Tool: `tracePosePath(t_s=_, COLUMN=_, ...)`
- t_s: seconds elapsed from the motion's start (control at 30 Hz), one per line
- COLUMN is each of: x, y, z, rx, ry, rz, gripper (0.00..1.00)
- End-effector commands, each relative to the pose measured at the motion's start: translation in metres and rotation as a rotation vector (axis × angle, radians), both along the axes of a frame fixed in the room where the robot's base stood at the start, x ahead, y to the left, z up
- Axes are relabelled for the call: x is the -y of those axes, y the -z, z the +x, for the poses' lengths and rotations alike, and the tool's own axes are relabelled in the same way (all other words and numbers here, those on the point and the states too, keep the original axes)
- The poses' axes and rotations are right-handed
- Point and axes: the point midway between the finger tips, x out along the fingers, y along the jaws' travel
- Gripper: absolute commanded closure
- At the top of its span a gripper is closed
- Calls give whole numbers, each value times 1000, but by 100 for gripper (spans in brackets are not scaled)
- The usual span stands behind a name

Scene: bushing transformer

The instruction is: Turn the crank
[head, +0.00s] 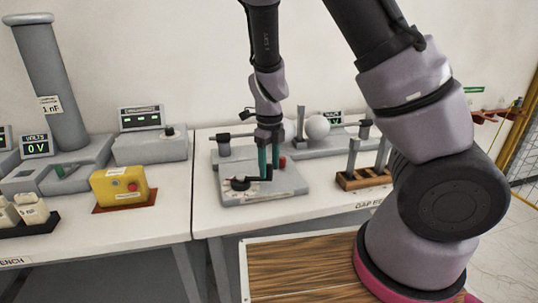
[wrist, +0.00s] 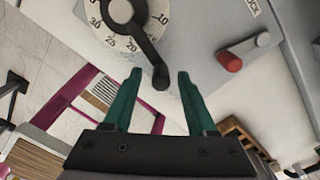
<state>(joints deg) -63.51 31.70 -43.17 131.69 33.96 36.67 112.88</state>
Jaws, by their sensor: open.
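The crank (wrist: 140,35) is a black arm on a round white dial (wrist: 103,25) with printed numbers, set on a grey box. Its far end, a dark knob, points down toward my gripper in the wrist view. In the head view the crank (head: 241,184) lies on top of the grey box (head: 262,194). My gripper (wrist: 159,76) is open, with one teal finger on each side of the knob in the wrist view. In the head view my gripper (head: 269,168) points down over the right end of the crank. I cannot tell whether the fingers touch it.
A red and white switch (wrist: 240,52) is right of the crank. My own arm covers the right side.

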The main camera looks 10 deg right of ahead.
Motion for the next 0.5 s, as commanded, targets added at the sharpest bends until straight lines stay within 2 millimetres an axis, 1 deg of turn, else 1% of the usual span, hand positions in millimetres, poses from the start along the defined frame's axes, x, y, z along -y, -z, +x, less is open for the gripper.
tracePosePath(t_s=0.17, x=-2, y=-32, z=0, rx=4, ry=-4, rz=5, gripper=43)
tracePosePath(t_s=0.3, x=-3, y=-61, z=0, rx=4, ry=-4, rz=6, gripper=43)
tracePosePath(t_s=0.4, x=-2, y=-79, z=0, rx=3, ry=-3, rz=4, gripper=43)
tracePosePath(t_s=0.5, x=-2, y=-91, z=0, rx=2, ry=-2, rz=3, gripper=43)
